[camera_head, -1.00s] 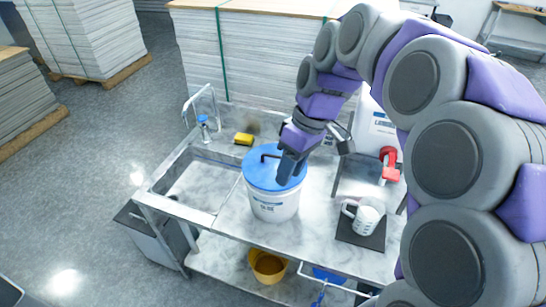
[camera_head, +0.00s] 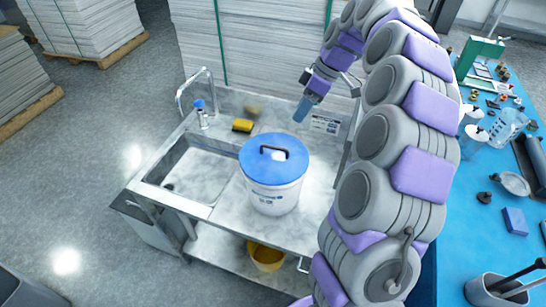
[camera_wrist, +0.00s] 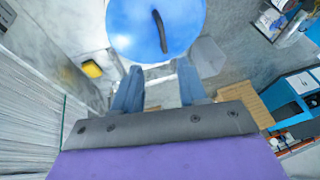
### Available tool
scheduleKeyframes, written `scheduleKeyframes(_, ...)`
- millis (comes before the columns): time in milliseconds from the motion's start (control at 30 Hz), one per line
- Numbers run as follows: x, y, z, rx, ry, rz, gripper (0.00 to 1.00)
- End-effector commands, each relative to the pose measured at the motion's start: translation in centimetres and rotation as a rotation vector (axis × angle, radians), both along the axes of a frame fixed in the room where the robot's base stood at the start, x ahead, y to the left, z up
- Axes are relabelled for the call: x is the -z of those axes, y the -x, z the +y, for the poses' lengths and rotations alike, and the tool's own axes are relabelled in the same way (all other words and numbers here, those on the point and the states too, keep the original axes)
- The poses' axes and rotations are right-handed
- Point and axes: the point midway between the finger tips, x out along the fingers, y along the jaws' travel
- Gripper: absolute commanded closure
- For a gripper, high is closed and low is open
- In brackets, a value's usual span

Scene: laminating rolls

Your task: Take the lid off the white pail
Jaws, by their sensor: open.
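The white pail (camera_head: 271,196) stands upright on the metal sink bench, with its blue lid (camera_head: 262,158) on top. The lid has a dark bar handle (camera_head: 273,150) across its middle. My gripper (camera_head: 302,108) is behind and to the right of the pail, raised above the bench and apart from the lid. In the wrist view the lid (camera_wrist: 178,25) shows at the top with its dark handle (camera_wrist: 160,30). The two bluish fingers of my gripper (camera_wrist: 160,82) are spread with nothing between them.
A sink basin (camera_head: 188,165) with a tap is left of the pail, and a yellow sponge (camera_head: 242,125) lies behind it. A yellow bucket (camera_head: 266,256) is on the lower shelf. A blue table (camera_head: 465,240) with tools and jugs stands at the right. Paper stacks stand behind.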

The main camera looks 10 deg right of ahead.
Motion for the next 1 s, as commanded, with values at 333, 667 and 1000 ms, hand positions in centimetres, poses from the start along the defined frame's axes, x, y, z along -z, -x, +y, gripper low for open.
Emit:
scheduleKeyframes(333,5.9,-0.1,2.0,0.001,-0.006,0.003,0.58)
scheduleKeyframes(667,8.1,-0.2,3.7,0.001,0.0,-0.001,0.58)
scheduleKeyframes(1000,11.4,-0.1,6.1,0.001,-0.004,0.003,0.58)
